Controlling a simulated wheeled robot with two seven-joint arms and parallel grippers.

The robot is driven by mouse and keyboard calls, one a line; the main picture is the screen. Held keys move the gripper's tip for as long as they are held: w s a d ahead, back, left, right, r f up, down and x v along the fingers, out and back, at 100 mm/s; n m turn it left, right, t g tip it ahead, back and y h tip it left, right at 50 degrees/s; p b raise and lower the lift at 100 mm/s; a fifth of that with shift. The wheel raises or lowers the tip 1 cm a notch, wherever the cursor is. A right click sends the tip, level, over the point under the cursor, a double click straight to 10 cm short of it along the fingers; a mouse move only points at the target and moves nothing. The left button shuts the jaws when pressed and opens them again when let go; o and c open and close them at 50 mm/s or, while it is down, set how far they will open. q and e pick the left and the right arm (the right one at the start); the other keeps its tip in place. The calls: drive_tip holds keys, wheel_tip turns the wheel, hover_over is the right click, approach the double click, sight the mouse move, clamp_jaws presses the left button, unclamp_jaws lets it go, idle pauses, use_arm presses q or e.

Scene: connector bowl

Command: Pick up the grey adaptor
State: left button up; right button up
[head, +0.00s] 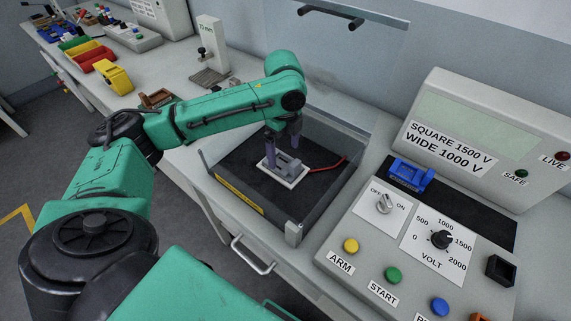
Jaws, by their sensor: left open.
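The grey adaptor (288,166) sits on a small white plate (291,182) on the black floor of a clear-walled test box. My left gripper (283,146) reaches down into the box from above. Its jaws are open, with one finger at the adaptor's left side and the other above its back right. I cannot tell whether either finger touches the adaptor. The fingers hide part of its far side. My right gripper is not in view.
The box's clear lid (340,45) stands raised behind. A red lead (330,165) runs from the plate. To the right is a console with a blue adaptor (412,176) on a black mat, and a black square part (500,270). A yellow part (113,77) and coloured bins lie far left.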

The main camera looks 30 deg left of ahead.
sight(283, 165)
use_arm(q)
wheel_tip(283, 165, down, 4)
drive_tip(key=shift+s+a+f, duration=0.1)
drive_tip(key=shift+s+a, duration=0.05)
drive_tip(key=c, duration=1.5)
